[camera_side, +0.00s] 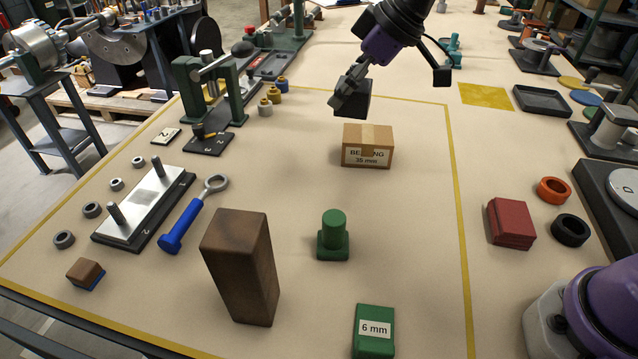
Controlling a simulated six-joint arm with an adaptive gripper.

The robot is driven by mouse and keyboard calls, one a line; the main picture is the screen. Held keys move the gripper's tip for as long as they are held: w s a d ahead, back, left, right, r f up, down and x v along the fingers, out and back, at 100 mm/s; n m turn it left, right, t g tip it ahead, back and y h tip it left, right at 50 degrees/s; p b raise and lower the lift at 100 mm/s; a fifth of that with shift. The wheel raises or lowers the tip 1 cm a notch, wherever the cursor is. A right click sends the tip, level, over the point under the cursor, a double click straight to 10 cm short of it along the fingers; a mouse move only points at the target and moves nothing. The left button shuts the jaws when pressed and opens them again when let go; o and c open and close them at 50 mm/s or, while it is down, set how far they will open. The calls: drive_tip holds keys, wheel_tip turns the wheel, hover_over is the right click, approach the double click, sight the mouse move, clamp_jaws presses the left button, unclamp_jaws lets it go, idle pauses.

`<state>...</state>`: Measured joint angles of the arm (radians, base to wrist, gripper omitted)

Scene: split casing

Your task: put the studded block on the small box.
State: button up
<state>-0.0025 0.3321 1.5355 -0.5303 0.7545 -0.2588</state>
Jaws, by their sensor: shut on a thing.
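My gripper (347,92) is in the upper middle, above the bench and tilted, with its fingers shut on a dark, nearly black block (355,100). No studs can be made out on this block from here. A small cardboard box (367,147) with a tape strip and a label reading "35 mm" stands on the bench below and slightly right of the held block. The block appears apart from the box. A green block with one round stud on top (333,240) stands upright on the bench, nearer the camera.
A tall brown block (243,265) and a green "6 mm" box (374,330) stand in front. A plate with two pins (146,207) and a blue wrench (190,215) lie left. A red box (511,223) stands right. The bench around the cardboard box is clear.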

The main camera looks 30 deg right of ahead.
drive_tip(key=w+d+f, duration=0.2)
drive_tip(key=d, duration=0.1)
drive_tip(key=w+d+f, duration=0.1)
drive_tip(key=d+f, duration=0.1)
drive_tip(key=w+d+f, duration=0.2)
drive_tip(key=d, duration=0.1)
drive_tip(key=shift+w+d, duration=0.3)
drive_tip(key=shift+d, duration=0.05)
drive_tip(key=shift+f, duration=2.05)
drive_tip(key=shift+f, duration=0.1)
drive_tip(key=o, duration=1.5)
drive_tip(key=shift+f, duration=0.15)
drive_tip(key=shift+c, duration=0.2)
